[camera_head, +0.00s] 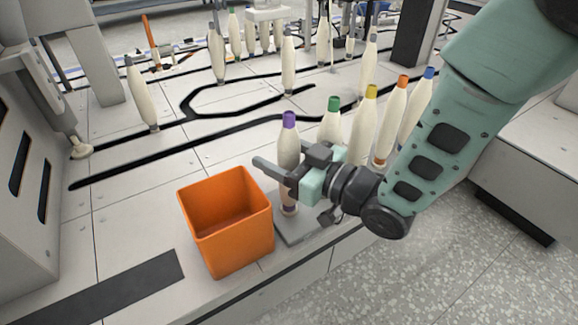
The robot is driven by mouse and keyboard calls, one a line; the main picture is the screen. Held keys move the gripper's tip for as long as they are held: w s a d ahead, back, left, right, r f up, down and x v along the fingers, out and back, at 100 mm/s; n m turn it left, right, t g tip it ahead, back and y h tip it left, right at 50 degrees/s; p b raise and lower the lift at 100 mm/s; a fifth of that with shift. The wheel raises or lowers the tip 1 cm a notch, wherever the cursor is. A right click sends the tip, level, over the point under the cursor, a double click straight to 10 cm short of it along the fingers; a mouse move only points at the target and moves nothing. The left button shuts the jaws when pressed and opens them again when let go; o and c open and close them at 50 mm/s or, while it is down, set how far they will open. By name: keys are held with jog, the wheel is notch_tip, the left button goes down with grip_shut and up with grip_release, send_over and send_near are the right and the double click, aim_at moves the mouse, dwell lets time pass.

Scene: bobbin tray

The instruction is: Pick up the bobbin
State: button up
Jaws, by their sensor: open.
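The nearest bobbin (289,143) is cream with a purple top and stands upright at the left end of a row of bobbins on a grey tray (290,236). My gripper (275,172) is open, with its fingers level with the bobbin's middle, and one finger shows in front of it to the left. Part of the bobbin is hidden behind the gripper. I cannot tell whether the fingers touch it. Other bobbins in the row have a green top (333,105), a yellow top (370,92), an orange top (403,82) and a blue top (428,74).
An orange open bin (236,245) stands just left of the tray, close to the gripper and apparently empty. More bobbins stand farther back on the machine, among them one at the left (142,95). Black track lines cross the pale surface, which is clear at the left.

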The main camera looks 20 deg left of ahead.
jog(key=c, duration=1.1)
